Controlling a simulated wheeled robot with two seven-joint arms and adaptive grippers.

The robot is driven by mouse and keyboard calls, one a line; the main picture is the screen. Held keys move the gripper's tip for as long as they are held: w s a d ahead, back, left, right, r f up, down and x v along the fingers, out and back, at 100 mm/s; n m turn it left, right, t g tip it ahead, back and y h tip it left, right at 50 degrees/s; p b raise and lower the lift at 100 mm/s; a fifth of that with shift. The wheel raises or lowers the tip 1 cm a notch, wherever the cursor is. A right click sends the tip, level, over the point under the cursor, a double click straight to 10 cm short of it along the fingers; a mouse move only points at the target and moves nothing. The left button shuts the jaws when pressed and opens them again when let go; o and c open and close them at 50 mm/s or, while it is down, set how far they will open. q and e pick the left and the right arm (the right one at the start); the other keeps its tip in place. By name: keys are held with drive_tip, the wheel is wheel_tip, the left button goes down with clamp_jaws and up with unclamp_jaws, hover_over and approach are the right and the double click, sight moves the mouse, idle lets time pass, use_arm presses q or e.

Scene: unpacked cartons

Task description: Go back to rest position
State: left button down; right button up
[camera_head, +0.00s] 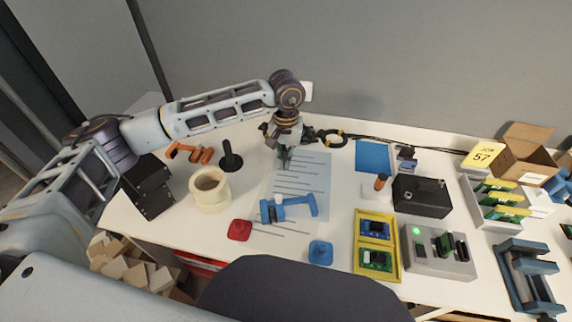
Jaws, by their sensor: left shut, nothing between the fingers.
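My left arm comes in from the left and reaches out over the table (340,245). My left gripper (285,160) points down above the far part of a printed sheet (312,172). Its fingers are together with nothing between them. A blue clamp-like tool (290,207) lies on the near part of the papers, in front of the gripper and apart from it. My right gripper is not in view.
A tape roll (210,190), a black stand (231,160) and an orange tool (190,153) are on the left. A yellow tray (400,262), a black box (422,196), a grey fixture (455,265) and an open carton (540,165) crowd the right.

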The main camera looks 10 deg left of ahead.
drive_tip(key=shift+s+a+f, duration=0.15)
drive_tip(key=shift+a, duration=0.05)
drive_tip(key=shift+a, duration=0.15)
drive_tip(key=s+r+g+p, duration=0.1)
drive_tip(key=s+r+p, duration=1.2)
drive_tip(key=p, duration=0.8)
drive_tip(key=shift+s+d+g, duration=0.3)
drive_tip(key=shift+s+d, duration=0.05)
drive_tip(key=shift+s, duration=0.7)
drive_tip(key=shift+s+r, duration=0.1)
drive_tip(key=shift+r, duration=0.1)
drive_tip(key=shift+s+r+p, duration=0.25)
drive_tip(key=shift+p, duration=0.25)
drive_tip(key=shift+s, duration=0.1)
